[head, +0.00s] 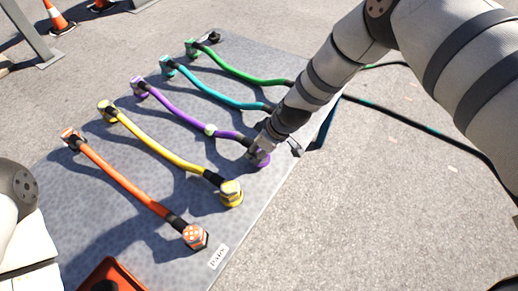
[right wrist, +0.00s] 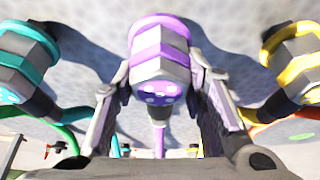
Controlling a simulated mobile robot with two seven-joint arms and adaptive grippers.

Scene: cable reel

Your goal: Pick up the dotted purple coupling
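The dotted purple coupling (head: 260,160) sits at the near right end of the purple cable (head: 180,113) on the grey mat. In the right wrist view the coupling (right wrist: 160,62) is centred, with white dots on its purple end face. My right gripper (head: 280,148) is at this coupling, with its fingers spread. In the right wrist view its fingers (right wrist: 160,100) stand on either side of the coupling; whether either one touches it is hard to tell. The gripper hides part of the coupling in the head view. My left gripper is out of view.
On the grey mat (head: 60,185), orange (head: 195,236), yellow (head: 231,193), teal and green cables lie beside the purple one. In the right wrist view teal (right wrist: 22,65) and yellow (right wrist: 298,65) couplings flank the gripper. A red box (head: 112,275) is at the bottom.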

